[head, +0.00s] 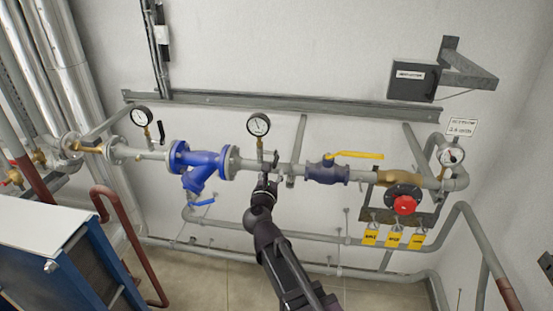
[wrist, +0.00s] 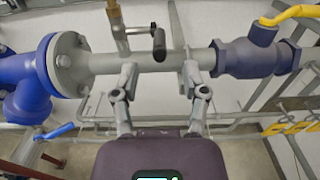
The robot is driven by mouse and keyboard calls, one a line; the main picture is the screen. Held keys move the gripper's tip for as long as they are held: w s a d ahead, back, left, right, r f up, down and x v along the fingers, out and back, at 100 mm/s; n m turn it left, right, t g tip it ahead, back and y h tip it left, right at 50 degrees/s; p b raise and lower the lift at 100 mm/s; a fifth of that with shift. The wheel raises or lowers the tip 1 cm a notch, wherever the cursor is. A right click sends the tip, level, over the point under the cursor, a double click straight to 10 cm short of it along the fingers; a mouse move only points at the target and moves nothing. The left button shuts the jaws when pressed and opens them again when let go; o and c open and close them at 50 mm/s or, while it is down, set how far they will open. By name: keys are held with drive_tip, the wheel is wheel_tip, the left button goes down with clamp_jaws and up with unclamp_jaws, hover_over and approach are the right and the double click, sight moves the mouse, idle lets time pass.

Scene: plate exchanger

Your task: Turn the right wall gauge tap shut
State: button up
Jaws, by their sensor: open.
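A round white gauge (head: 258,125) stands on a brass stem above the grey pipe in the middle of the head view. Its small tap has a black handle (wrist: 158,43), seen in the wrist view beside the brass stem (wrist: 119,38) and pointing towards the camera. My gripper (head: 264,182) is just below this tap in the head view. In the wrist view my gripper (wrist: 158,75) is open and empty, its fingers in front of the grey pipe, with the black handle above the gap. Another gauge (head: 451,155) is farther right; its tap is not clear.
A blue strainer (head: 200,165) is left of my gripper, and a dark blue valve (head: 327,172) with a yellow lever (head: 357,155) is right. A left gauge (head: 142,117) has a black tap handle. A red knob (head: 404,205) and yellow tags (head: 393,238) are lower right.

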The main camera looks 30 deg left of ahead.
sight(277, 155)
drive_tip(key=x, duration=0.8)
drive_tip(key=shift+w, duration=0.1)
clamp_jaws()
